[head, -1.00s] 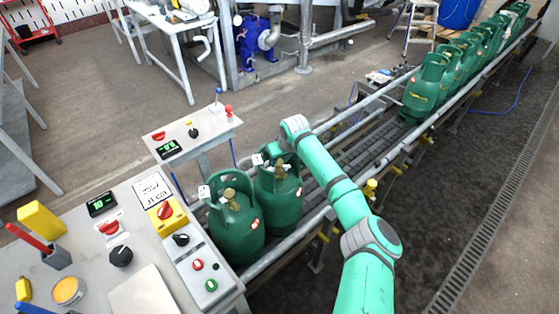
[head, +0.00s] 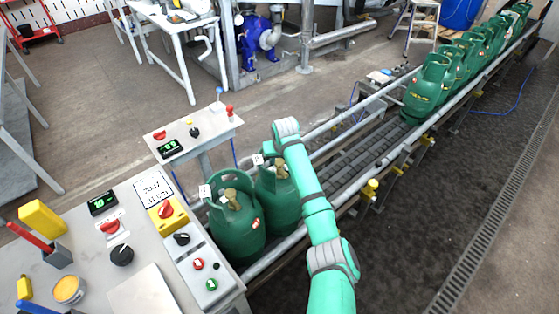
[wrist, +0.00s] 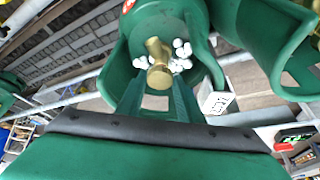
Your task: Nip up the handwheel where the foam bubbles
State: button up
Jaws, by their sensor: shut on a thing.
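Two green gas cylinders stand side by side at the near end of the conveyor in the head view, the left one (head: 236,232) and the right one (head: 277,207). My arm comes down over the right one and hides much of its top. In the wrist view, white foam bubbles (wrist: 181,57) cling around a brass valve with its handwheel (wrist: 157,58) inside a cylinder's collar (wrist: 128,62). My gripper (wrist: 158,84) reaches into this collar and is shut on the handwheel. The left cylinder's brass valve (head: 231,198) shows no clear foam.
A control desk (head: 135,285) with buttons and knobs stands at the left, close to the cylinders. A smaller panel (head: 210,133) stands behind them. The conveyor (head: 365,150) is bare in its middle, with side rails. Several more cylinders (head: 425,90) stand far along it.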

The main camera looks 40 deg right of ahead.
jog(key=shift+a+m+g+h, duration=0.15)
jog(key=shift+m+g+h, duration=0.2)
jog(key=shift+m, duration=1.05)
jog(key=shift+w, duration=0.1)
jog(key=o, duration=1.1)
jog(key=shift+c, duration=0.2)
jog(key=shift+a+r, duration=0.15)
jog(key=shift+r, duration=0.3)
jog(key=v, duration=1)
